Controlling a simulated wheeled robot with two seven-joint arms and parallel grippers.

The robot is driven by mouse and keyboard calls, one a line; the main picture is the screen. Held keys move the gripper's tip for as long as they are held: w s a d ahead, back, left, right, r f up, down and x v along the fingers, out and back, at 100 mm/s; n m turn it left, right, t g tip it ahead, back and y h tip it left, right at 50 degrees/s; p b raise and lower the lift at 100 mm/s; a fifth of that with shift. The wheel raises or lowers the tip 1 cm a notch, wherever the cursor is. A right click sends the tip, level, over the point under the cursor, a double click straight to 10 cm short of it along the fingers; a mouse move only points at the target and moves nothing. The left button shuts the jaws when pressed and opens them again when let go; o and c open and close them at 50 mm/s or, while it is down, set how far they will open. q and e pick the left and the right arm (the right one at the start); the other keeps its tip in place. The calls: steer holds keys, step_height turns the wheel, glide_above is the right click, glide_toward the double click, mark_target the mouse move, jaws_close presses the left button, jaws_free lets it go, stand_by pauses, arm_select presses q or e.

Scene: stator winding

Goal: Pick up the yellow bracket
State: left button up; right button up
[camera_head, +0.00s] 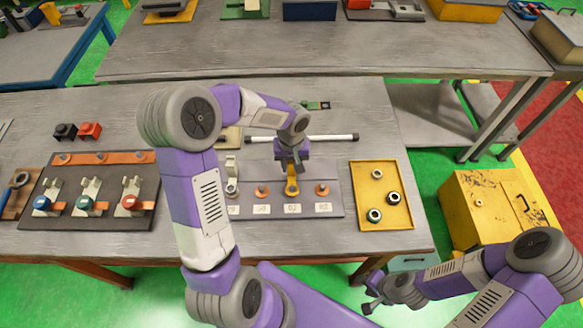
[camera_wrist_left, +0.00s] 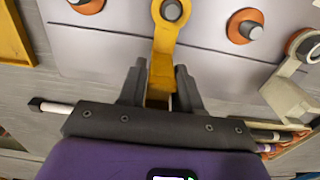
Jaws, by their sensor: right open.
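The yellow bracket (camera_head: 292,187) stands on a peg of the grey plate (camera_head: 262,212) in the head view, above a small label. In the left wrist view the yellow bracket (camera_wrist_left: 164,45) has its ring end around a peg and its shank running down between the fingers. My left gripper (camera_head: 291,164) is over the bracket from behind, one finger (camera_wrist_left: 160,78) on each side of the shank. I cannot tell whether the fingers press on it. My right gripper (camera_head: 370,294) is open and empty, low in front of the table.
A grey bracket (camera_head: 231,180) stands left of the yellow one, and orange-based pegs (camera_head: 322,189) stand beside it. A yellow tray (camera_head: 361,190) with several nuts lies right. A fixture board (camera_head: 90,212) lies left. A white rod (camera_head: 340,137) lies behind my left gripper.

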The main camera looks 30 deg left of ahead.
arm_select(q)
steer(key=c, duration=0.5)
steer(key=shift+r, duration=0.1)
steer(key=shift+c, duration=0.2)
step_height(320, 180, up, 10)
steer(key=shift+f+p, duration=0.1)
steer(key=shift+p, duration=0.8)
